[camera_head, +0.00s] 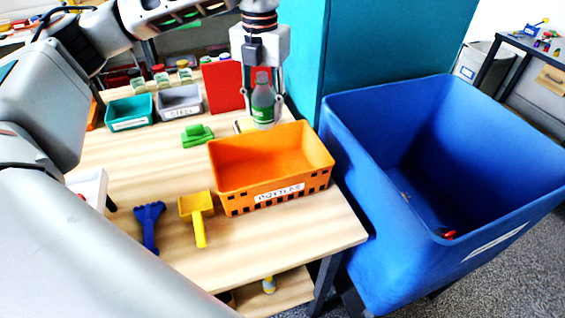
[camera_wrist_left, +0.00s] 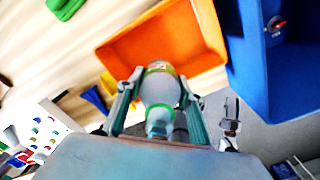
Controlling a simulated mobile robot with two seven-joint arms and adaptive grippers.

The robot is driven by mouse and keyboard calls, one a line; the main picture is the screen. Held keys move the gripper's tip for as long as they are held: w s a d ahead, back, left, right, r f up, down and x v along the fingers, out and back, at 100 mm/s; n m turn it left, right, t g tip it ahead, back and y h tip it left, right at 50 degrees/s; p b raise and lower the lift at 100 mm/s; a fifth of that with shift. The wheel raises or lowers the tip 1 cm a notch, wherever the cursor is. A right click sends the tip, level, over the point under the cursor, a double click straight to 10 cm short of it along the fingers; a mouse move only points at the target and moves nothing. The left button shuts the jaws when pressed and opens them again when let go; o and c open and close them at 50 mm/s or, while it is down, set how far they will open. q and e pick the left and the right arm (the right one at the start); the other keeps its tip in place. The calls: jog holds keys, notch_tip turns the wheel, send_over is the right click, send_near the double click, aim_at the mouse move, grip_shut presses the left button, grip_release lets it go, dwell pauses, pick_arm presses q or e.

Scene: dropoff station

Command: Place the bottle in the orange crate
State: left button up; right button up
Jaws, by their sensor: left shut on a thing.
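My left gripper (camera_head: 264,108) points down and is shut on a bottle (camera_head: 262,98) with a green label. The bottle is held above the table, just behind the orange crate (camera_head: 232,203), which has a "BOTTLES" label on its front. The crate looks empty. In the left wrist view the bottle (camera_wrist_left: 160,88) sits between the two fingers, with the crate (camera_wrist_left: 150,40) beyond it. The bottle's lower end is partly hidden by the fingers in the head view. My right gripper is not in view.
A large blue bin (camera_head: 375,190) stands right of the table, with a teal panel (camera_head: 325,55) behind. A yellow scoop (camera_head: 197,207) and a blue tool (camera_head: 148,222) lie left of the crate. A green block (camera_head: 197,136) and a red board (camera_head: 223,86) are farther back.

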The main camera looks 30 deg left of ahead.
pick_arm(q)
jog(key=shift+w, duration=0.3)
jog(key=shift+f+p, duration=0.6)
jog(key=shift+f, duration=9.35)
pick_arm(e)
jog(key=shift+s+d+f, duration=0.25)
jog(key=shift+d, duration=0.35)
pick_arm(q)
jog(key=shift+f, duration=0.1)
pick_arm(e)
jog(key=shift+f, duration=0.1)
pick_arm(q)
jog(key=o, duration=0.8)
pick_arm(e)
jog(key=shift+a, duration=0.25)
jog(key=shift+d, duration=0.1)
